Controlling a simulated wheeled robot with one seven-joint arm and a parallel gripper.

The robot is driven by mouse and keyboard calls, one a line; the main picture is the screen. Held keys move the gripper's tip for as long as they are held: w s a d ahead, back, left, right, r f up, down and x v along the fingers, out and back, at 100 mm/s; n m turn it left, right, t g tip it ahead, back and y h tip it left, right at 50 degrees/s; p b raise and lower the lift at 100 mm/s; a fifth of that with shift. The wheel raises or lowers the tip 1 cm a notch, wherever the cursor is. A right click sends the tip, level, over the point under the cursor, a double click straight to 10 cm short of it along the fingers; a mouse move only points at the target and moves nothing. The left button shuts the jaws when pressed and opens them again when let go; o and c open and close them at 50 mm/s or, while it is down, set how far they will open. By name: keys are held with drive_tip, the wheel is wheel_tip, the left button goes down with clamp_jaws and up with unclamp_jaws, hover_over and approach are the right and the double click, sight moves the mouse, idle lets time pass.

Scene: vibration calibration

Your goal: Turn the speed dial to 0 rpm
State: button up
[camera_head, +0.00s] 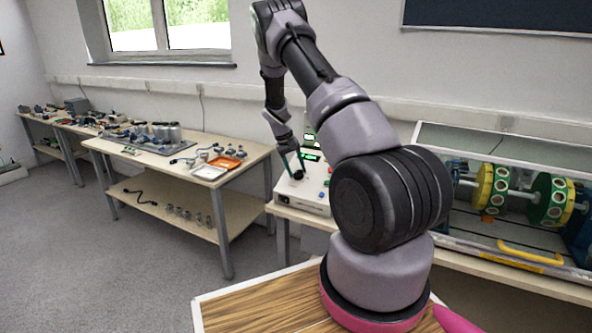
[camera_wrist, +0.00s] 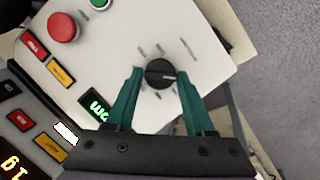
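The speed dial (camera_wrist: 160,74) is a round black knob with a pale pointer line, on the white top of the control box (camera_wrist: 120,50). In the wrist view its pointer line lies toward the right. My gripper (camera_wrist: 158,76) has two green fingers, one on each side of the dial, with gaps visible between them and the knob. It is open. In the head view my gripper (camera_head: 291,163) is over the control box (camera_head: 305,192), and the dial shows only as a small dark spot near the fingertips. The printed labels around the dial are too small to read.
In the wrist view a red button (camera_wrist: 63,28), a green button (camera_wrist: 98,3) and a small green display (camera_wrist: 95,104) sit on the box. A guarded rotor rig (camera_head: 515,195) stands right of my arm. A bench with trays (camera_head: 210,172) stands left.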

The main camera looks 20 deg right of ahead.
drive_tip(key=shift+o, duration=1.2)
drive_tip(key=v, duration=1)
drive_tip(key=shift+r, duration=0.35)
